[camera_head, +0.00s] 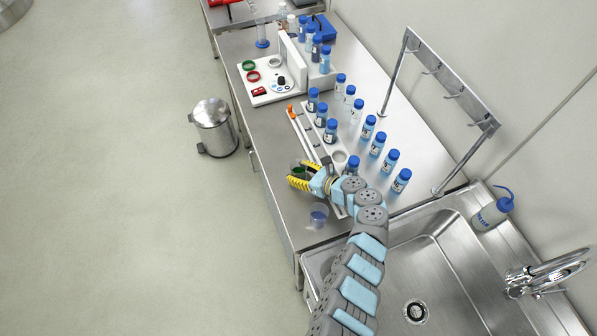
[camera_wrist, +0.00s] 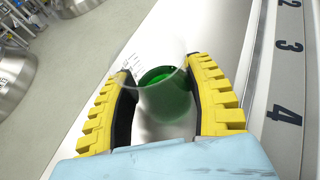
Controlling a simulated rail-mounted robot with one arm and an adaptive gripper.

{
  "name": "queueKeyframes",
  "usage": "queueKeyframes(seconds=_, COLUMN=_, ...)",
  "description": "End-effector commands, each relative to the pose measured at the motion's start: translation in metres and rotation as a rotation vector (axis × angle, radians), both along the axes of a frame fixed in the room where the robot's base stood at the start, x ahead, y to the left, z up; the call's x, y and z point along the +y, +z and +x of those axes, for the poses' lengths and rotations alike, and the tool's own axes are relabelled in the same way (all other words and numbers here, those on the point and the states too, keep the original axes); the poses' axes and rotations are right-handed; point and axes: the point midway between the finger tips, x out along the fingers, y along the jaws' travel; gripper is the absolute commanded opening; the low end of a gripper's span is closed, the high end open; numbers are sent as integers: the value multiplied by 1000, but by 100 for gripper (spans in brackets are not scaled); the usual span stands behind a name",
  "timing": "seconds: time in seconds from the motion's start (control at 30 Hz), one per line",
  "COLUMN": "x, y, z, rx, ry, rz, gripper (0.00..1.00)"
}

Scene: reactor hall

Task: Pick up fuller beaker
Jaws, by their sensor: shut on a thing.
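A clear beaker with green liquid (camera_wrist: 166,98) is between the two yellow-and-black fingers of my gripper (camera_wrist: 160,70) in the wrist view. The fingers are shut on its sides. In the head view my gripper (camera_head: 299,175) is over the front edge side of the steel bench, and the green beaker (camera_head: 298,170) is partly hidden by the fingers. A second clear beaker with blue liquid (camera_head: 318,216) stands on the bench, nearer the sink and apart from the gripper. I cannot tell whether the held beaker touches the bench.
A white numbered rack (camera_head: 339,157) with several blue-capped bottles lies beside my gripper. An orange-tipped stick (camera_head: 299,124) lies along it. The sink (camera_head: 440,265), wash bottle (camera_head: 493,212) and metal hook stand (camera_head: 450,85) are at right. A bin (camera_head: 213,127) stands on the floor.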

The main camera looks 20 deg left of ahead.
Motion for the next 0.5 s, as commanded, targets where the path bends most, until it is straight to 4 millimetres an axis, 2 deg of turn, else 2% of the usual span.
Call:
queueKeyframes(seconds=0.27, x=1, y=8, z=0, rx=-1, ry=1, rz=2, gripper=16)
queueKeyframes(seconds=0.5, x=0, y=25, z=1, rx=-4, ry=1, rz=2, gripper=16)
